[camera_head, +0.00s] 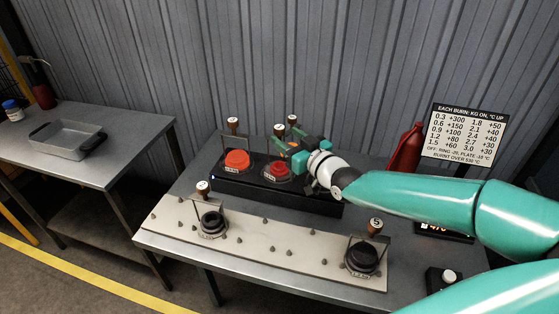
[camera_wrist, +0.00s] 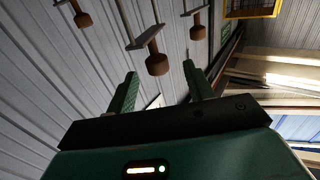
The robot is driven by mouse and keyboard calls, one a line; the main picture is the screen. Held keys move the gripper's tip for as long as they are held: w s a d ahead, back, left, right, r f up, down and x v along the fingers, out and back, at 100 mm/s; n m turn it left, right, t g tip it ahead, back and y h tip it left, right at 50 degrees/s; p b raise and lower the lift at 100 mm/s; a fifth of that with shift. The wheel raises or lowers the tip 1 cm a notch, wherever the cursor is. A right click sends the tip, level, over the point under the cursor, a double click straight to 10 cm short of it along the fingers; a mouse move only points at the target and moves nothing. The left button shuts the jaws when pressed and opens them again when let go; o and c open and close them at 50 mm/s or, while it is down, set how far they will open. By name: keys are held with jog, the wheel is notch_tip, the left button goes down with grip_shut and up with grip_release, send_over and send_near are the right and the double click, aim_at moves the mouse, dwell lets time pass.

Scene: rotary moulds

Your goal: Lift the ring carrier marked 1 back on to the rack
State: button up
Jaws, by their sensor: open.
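Several ring carriers with brown knobs are in the head view; I cannot read for certain which is marked 1. Three knobs, left (camera_head: 233,123), middle (camera_head: 279,131) and back (camera_head: 293,120), stand at the black heater block (camera_head: 320,203), where two red-glowing discs show. My gripper (camera_head: 296,148) is open above the block's right part, close to the middle and back knobs, and hides part of them. In the wrist view, my gripper (camera_wrist: 160,82) has empty space between its fingers; a knob (camera_wrist: 157,64) hangs just beyond them. The pale pegged rack (camera_head: 275,241) lies in front.
On the rack are a left carrier (camera_head: 212,222) and a right carrier (camera_head: 363,256), its knob seemingly marked 5. A red bottle (camera_head: 406,150) and a sign (camera_head: 465,134) stand at the right. A side table at left holds a grey tray (camera_head: 68,139).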

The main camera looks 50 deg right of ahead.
aim_at(283, 131)
jog(key=shift+w+d+r, duration=0.1)
jog(key=shift+w+d, duration=0.1)
jog(key=shift+w, duration=0.55)
jog(key=shift+w+d+r, duration=0.1)
jog(key=shift+w+d, duration=0.05)
jog(key=shift+w, duration=0.65)
jog(key=shift+w+d, duration=0.2)
jog(key=shift+w, duration=0.55)
grip_shut()
